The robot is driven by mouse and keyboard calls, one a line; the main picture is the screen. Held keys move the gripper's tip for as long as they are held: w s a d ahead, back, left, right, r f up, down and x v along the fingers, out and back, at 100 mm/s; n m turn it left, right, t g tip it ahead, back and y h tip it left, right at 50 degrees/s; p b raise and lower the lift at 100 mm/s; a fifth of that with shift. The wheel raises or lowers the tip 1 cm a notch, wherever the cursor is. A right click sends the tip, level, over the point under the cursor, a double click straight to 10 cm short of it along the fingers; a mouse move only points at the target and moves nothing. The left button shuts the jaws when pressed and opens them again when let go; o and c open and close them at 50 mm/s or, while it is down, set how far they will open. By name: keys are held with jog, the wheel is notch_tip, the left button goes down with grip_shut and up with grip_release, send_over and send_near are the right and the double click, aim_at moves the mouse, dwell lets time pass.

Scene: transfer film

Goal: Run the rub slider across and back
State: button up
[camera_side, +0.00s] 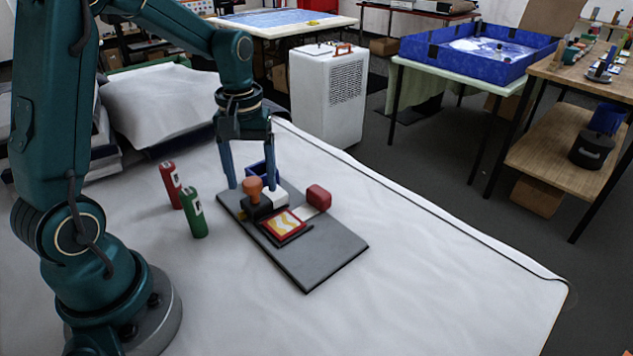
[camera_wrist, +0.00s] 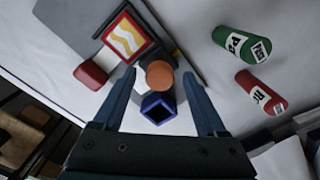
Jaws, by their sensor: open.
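What looks like the rub slider is a dark block (camera_side: 259,206) with an orange knob (camera_side: 253,188) on top. It stands on a grey board (camera_side: 335,258), at the left edge of a framed red and yellow picture (camera_side: 283,223). The picture also shows in the wrist view (camera_wrist: 126,38). My gripper (camera_side: 252,184) is open and points down, with a finger on either side of the orange knob. In the wrist view the knob (camera_wrist: 159,74) sits between the fingertips with gaps on both sides. I cannot tell the fingertips' exact height beside it.
A red block (camera_side: 318,197) with a white strip lies at the board's right side. A small blue open box (camera_wrist: 158,107) is near the knob. A red cylinder (camera_side: 171,184) and a green cylinder (camera_side: 194,214) stand left of the board. The table's front right is clear.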

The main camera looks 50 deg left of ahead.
grip_shut()
dwell(1.3)
